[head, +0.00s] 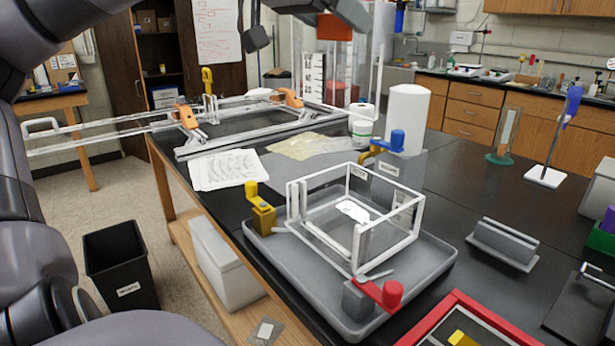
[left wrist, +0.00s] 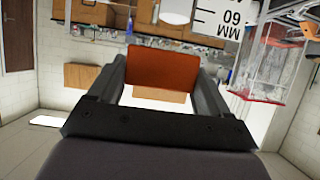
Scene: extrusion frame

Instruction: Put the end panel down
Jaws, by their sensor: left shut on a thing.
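My left gripper (head: 335,14) is at the top of the head view, high above the back of the bench. It is shut on an orange-red flat piece (head: 335,28), which also shows between the fingers in the left wrist view (left wrist: 163,64). This appears to be the end panel or its grip; I cannot tell how far the panel extends, as clear surfaces overlap behind it. A white-edged clear frame (head: 418,215) stands in a grey tray (head: 278,262), well apart from the gripper. My right gripper is out of view.
Yellow (head: 262,212), blue (head: 392,143) and red (head: 385,294) clamps stand around the frame. A metal rail assembly (head: 195,147) and a white cylinder (head: 407,118) are behind. A grey block (head: 503,243) lies right of the tray.

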